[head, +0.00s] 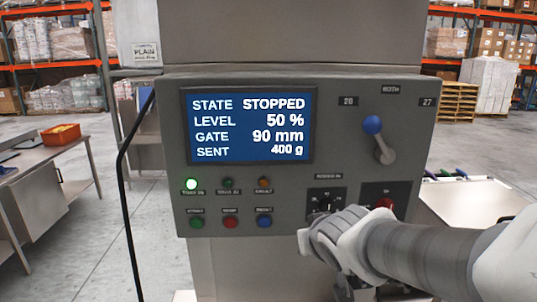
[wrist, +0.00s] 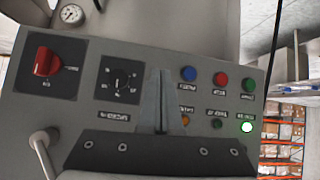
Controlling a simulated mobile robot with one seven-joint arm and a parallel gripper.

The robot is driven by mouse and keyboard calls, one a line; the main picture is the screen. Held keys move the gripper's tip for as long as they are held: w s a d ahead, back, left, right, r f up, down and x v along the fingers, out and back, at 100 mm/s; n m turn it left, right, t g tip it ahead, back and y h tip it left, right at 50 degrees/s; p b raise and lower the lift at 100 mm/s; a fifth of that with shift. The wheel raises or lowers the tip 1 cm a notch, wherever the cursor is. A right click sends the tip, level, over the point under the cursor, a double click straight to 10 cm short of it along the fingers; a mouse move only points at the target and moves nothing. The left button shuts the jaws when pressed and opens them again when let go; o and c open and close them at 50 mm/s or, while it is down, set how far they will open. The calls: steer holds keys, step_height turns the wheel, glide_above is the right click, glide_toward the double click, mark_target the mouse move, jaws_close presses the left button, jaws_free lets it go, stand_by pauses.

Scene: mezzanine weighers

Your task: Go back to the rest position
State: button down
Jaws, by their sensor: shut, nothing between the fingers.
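My gripper (head: 322,240) is at the lower right of the grey control panel (head: 230,80) in the head view, in front of the black selector dial (head: 326,202). Its fingertips are hidden there by my wrist. In the wrist view my gripper (wrist: 161,100) is shut and empty, with its fingers in front of the panel between the dial (wrist: 122,82) and the push buttons. I cannot tell whether the tips touch the panel. The screen (head: 248,125) reads STOPPED, level 50 %, gate 90 mm, sent 400 g.
A blue-knobbed lever (head: 378,140) sticks out at the panel's upper right. A red knob (head: 385,203) sits right of the dial. A green lamp (head: 191,184) is lit. A black cable (head: 124,190) hangs at the left. A metal table (head: 40,155) with an orange bin stands farther left.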

steer(key=s+d+m+g, duration=0.1)
steer(key=s+d+g, duration=0.1)
steer(key=s, duration=0.7)
steer(key=s+d+m+g, duration=0.1)
steer(key=s+d, duration=0.3)
steer(key=s, duration=0.5)
steer(key=shift+s+d+g+h, duration=0.15)
steer(key=shift+s+g+h, duration=0.2)
steer(key=shift+g, duration=0.45)
steer(key=shift+w, duration=0.15)
